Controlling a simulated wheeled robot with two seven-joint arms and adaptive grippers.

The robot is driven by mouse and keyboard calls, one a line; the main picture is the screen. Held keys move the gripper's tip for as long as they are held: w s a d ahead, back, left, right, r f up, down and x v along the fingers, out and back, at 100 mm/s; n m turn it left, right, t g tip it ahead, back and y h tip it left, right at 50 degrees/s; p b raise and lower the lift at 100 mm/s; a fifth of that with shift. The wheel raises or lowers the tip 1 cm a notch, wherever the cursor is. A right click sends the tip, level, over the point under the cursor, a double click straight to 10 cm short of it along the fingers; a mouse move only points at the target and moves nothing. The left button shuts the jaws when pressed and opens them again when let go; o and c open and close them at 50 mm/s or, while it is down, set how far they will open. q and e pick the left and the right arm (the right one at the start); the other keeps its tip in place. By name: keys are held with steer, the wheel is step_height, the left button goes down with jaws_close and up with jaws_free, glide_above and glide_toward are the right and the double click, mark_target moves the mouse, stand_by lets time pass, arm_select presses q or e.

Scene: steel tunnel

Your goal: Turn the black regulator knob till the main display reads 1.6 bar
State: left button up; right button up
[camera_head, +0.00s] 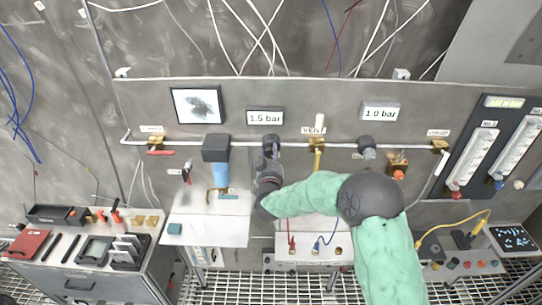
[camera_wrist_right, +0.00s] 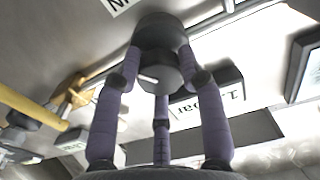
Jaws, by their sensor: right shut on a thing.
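In the head view, my right gripper (camera_head: 269,152) is at the pipe under a display (camera_head: 265,117) reading 1.5 bar, and mostly hides the knob there. A second display (camera_head: 380,113) to the right reads 1.0 bar. A display also shows, partly covered by a finger, in the wrist view (camera_wrist_right: 222,92). My left gripper is out of view.
A blue-bodied filter (camera_head: 217,165) hangs close left of the gripper. A white shelf (camera_head: 205,228) lies below left.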

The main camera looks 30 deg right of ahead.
steer(key=shift+r+m+b, duration=0.1)
steer(key=shift+m+b, duration=0.3)
steer(key=shift+b, duration=0.25)
steer(key=shift+r, duration=0.1)
steer(key=o, duration=1.1)
steer(key=shift+o, duration=0.2)
steer(key=shift+s+a, duration=0.1)
steer(key=v, duration=1.1)
steer(key=shift+s+a, duration=0.25)
steer(key=shift+s, duration=0.05)
